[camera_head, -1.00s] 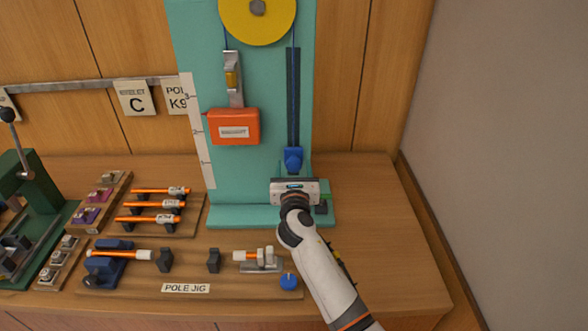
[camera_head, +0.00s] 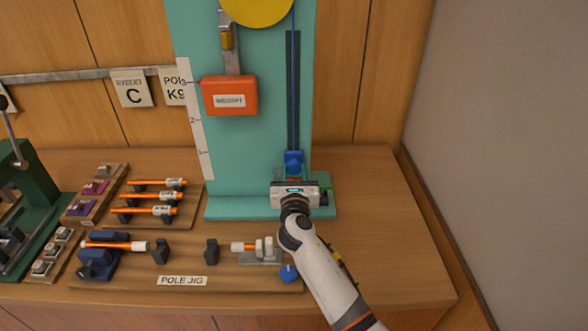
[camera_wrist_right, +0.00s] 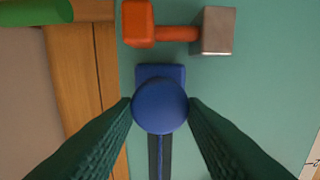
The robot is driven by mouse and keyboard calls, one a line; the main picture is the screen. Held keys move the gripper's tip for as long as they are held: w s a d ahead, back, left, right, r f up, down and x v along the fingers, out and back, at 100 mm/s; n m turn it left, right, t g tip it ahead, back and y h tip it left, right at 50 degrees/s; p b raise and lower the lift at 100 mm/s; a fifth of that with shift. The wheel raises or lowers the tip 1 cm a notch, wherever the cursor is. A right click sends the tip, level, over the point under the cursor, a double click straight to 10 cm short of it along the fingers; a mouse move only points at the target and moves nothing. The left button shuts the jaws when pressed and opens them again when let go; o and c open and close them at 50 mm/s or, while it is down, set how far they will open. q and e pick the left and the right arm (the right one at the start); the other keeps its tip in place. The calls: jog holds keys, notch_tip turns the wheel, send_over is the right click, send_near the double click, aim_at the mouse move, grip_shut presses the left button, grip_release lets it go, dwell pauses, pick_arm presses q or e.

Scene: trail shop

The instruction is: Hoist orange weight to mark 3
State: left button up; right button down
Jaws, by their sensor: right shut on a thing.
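The orange weight (camera_head: 229,97) hangs by a grey bracket (camera_head: 229,50) in front of the teal board (camera_head: 265,150). Its upper edge is slightly above mark 3 on the white scale (camera_head: 197,125); its middle is below that mark. My right gripper (camera_head: 294,183) is at the lower end of the dark vertical slot (camera_head: 293,100), just below the blue slider (camera_head: 293,160). In the right wrist view its fingers are shut on a round blue knob (camera_wrist_right: 160,107). My left gripper is not in view.
In the wrist view an orange handle (camera_wrist_right: 138,22) and a metal block (camera_wrist_right: 214,31) lie close past the knob. A yellow pulley (camera_head: 255,8) tops the board. The pole jig (camera_head: 220,282) stands front left. The bench at right is clear.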

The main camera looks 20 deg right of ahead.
jog(key=shift+f, duration=0.1)
jog(key=c, duration=0.9)
grip_release()
jog(key=shift+s, duration=0.1)
jog(key=b+v, duration=0.1)
jog(key=v, duration=1.1)
jog(key=shift+b, duration=0.3)
